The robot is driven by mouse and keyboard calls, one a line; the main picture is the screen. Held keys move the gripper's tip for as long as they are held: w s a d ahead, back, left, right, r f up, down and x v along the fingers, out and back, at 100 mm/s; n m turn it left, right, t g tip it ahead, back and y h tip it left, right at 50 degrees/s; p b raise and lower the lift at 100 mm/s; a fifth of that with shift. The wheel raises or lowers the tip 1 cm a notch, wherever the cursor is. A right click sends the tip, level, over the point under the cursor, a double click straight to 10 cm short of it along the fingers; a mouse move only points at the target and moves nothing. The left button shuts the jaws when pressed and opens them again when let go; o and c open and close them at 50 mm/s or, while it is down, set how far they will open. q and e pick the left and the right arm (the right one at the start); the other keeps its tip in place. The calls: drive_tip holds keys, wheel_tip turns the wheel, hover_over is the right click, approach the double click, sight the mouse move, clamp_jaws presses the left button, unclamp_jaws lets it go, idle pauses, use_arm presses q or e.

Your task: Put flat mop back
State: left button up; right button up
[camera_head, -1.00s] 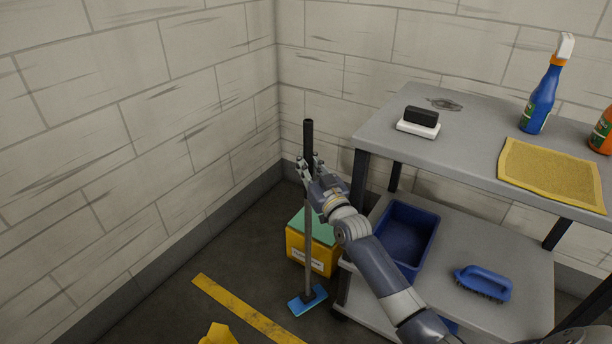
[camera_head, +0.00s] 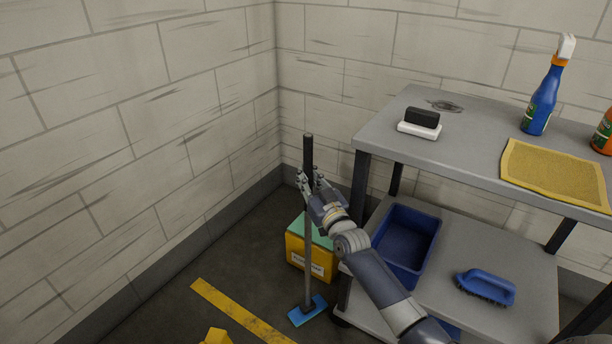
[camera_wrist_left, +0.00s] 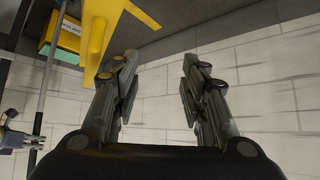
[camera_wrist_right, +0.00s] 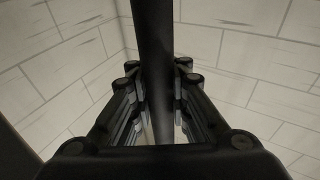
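The flat mop has a dark grip (camera_head: 308,152), a thin grey pole (camera_head: 308,255) and a blue head (camera_head: 308,311). It stands about upright, its head at or close to the floor; I cannot tell whether it touches. In the right wrist view the dark pole (camera_wrist_right: 153,45) runs between the fingers (camera_wrist_right: 157,80). My left gripper (camera_wrist_left: 157,75) is open and empty, outside the head view. The left wrist view also shows the mop pole (camera_wrist_left: 46,90).
A yellow box (camera_head: 318,262) with a green top stands behind the pole. A grey shelf (camera_head: 462,165) to the right holds a blue bin (camera_head: 410,232), a blue brush (camera_head: 486,285), a yellow cloth (camera_head: 556,175) and bottles (camera_head: 541,100). A yellow floor line (camera_head: 240,312) lies left.

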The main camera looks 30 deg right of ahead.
drive_tip(key=o, duration=0.4)
drive_tip(key=shift+o, duration=0.4)
drive_tip(key=shift+r, duration=0.1)
